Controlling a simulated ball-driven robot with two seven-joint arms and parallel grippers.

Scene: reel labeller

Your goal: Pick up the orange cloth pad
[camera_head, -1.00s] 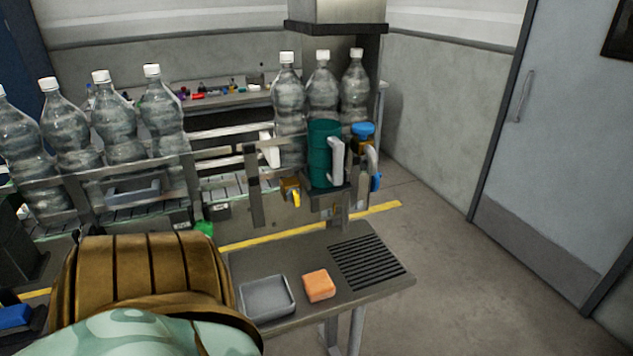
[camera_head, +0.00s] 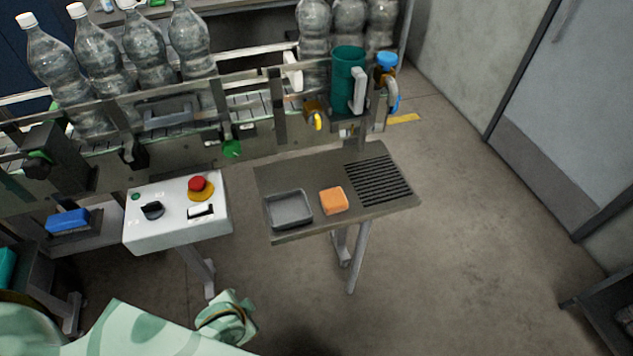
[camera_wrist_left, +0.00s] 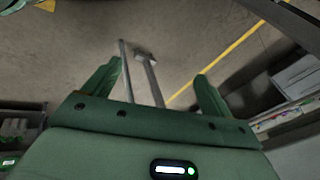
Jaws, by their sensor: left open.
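The orange cloth pad (camera_head: 333,201) lies flat near the front edge of a small grey side table (camera_head: 290,172). It sits between a shallow grey tray (camera_head: 288,222) on its left and a black slotted grille (camera_head: 378,181) on its right. My mint-green arm enters the head view at the lower left, below and left of the table and apart from the pad. In the left wrist view my left gripper (camera_wrist_left: 157,78) has its two green fingers spread, with nothing between them but floor and metal legs behind. I cannot make out the pad there. My right gripper is not in view.
A white control box (camera_head: 178,232) with a red button stands left of the table. A teal mug-like container (camera_head: 348,75) and bottles on the conveyor stand behind it.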

